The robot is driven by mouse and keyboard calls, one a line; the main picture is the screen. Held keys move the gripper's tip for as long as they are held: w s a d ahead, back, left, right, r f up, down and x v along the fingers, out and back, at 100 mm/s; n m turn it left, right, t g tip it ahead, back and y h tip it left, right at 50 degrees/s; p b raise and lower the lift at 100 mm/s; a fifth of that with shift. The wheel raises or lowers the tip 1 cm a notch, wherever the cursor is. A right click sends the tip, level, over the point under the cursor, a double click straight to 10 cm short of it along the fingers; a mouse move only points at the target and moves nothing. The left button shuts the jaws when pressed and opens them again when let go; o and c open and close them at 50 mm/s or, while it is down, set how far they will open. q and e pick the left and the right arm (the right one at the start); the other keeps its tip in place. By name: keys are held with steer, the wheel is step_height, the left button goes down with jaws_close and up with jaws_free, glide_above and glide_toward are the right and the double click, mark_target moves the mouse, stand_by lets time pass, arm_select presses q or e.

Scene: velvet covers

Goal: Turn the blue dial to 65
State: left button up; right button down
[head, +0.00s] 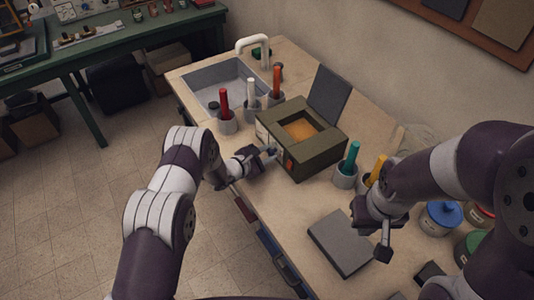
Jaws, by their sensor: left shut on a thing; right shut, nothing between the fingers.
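An olive-green box (322,158) stands on the workbench, with an open top and something orange-yellow inside. Its side facing left has a pale panel (261,133) and an orange-red patch (289,165). My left gripper (269,153) is at this side, shut on a small bluish part that looks like the blue dial. The dial is mostly hidden by the fingers, and its scale and reading cannot be made out. My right gripper (384,248) is shut and empty, pointing down above the bench near a dark grey slab (341,243).
A sink (222,83) with a white faucet (254,43) is at the back. Red-, white- and orange-handled tools in grey cups stand left of the box. Teal (351,157) and yellow (378,169) ones stand to its right. Lidded jars (441,217) stand near my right arm.

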arm_select(q)
steer(key=m+b, duration=0.1)
steer(key=m+t+b, duration=0.1)
steer(key=b, duration=0.1)
steer(key=shift+d+f, duration=0.1)
steer(key=shift+f, duration=0.2)
steer(key=shift+s+m+t+b, duration=0.1)
steer(key=shift+m+t+b, duration=0.9)
steer(key=shift+m+b, duration=0.8)
steer(key=shift+r, duration=0.1)
steer(key=o, duration=1.1)
steer(key=shift+c, duration=0.2)
steer(key=shift+s, duration=0.1)
